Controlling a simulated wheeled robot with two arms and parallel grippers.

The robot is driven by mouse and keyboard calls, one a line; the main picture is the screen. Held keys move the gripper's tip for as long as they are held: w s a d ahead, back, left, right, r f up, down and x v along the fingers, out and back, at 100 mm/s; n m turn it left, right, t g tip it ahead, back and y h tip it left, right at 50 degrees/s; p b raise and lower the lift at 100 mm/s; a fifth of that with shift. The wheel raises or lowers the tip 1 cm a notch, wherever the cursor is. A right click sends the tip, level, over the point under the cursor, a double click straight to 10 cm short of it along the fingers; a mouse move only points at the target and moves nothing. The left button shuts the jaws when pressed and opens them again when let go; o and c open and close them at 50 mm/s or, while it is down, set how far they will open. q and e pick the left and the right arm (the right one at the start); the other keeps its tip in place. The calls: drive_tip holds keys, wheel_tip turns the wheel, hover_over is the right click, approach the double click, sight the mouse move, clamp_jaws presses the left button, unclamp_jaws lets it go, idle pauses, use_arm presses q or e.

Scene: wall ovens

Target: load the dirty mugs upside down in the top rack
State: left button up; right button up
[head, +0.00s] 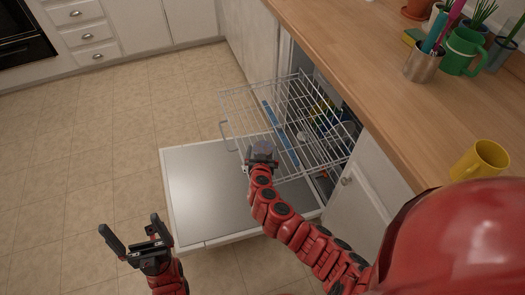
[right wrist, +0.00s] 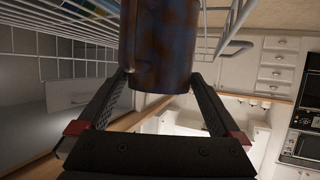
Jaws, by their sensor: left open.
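The top rack (head: 313,103) is a wire rack pulled out of the dishwasher under the counter. My right gripper (head: 262,158) is at the rack's front edge. It is shut on a dark mug with blue and brown mottling, which fills the middle of the right wrist view (right wrist: 158,45). Which way up the mug is, I cannot tell. A yellow mug (head: 478,160) and a green mug (head: 463,52) stand on the counter at the right. My left gripper (head: 130,235) is open and empty over the floor at lower left.
The dishwasher door (head: 205,190) lies open below the rack. A blue item (head: 280,130) shows through the rack wires. The floor at left is clear.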

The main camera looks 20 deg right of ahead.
drive_tip(key=b+v, duration=0.2)
drive_tip(key=v, duration=1.5)
drive_tip(key=shift+s+a+r, duration=0.1)
drive_tip(key=shift+a, duration=0.1)
